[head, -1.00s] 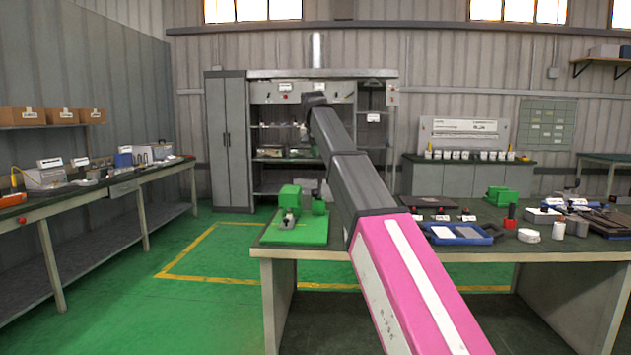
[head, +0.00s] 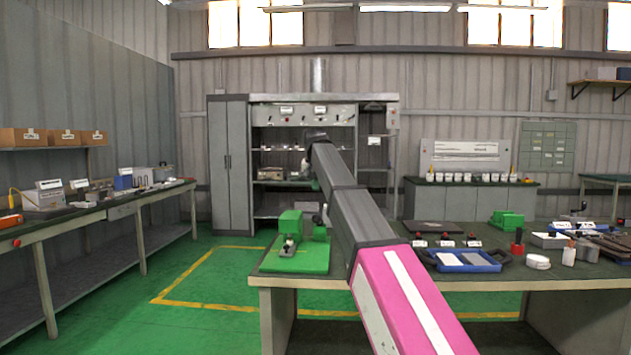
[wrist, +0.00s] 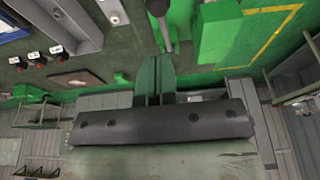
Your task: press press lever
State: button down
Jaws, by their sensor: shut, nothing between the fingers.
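The green press (head: 291,228) stands on a green base plate (head: 310,258) at the left end of the near table in the head view. In the wrist view a green block (wrist: 217,28) and a dark grey rod (wrist: 161,14), which looks like the press lever, are at the top. My gripper (wrist: 153,62) shows as two green fingers side by side, closed and empty. In the picture its tips lie just below the rod; I cannot tell whether they touch. In the head view my arm hides part of the press's right side.
A blue tray (head: 463,262), several red buttons with labels, and a green block (head: 507,219) share the near table (head: 560,278). A long bench (head: 105,208) runs along the left wall. The green floor between is open.

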aim_at(316, 215)
jog(key=x, duration=0.6)
jog(key=s+x, duration=0.1)
jog(key=x, duration=0.1)
jog(key=shift+f, duration=0.6)
jog(key=shift+s+f, duration=0.2)
jog(key=shift+f, duration=0.05)
jog(key=s+f+t, duration=0.1)
jog(key=f+t, duration=0.1)
jog(key=f, duration=0.2)
jog(key=f+t, duration=0.1)
jog(key=f, duration=0.3)
jog(key=s+f+t, duration=0.1)
jog(key=f+t, duration=0.1)
jog(key=f, duration=0.2)
jog(key=shift+s+a+f+t, duration=0.1)
jog(key=shift+s+f+t, duration=0.05)
jog(key=shift+s+t, duration=0.2)
jog(key=shift+f, duration=1.25)
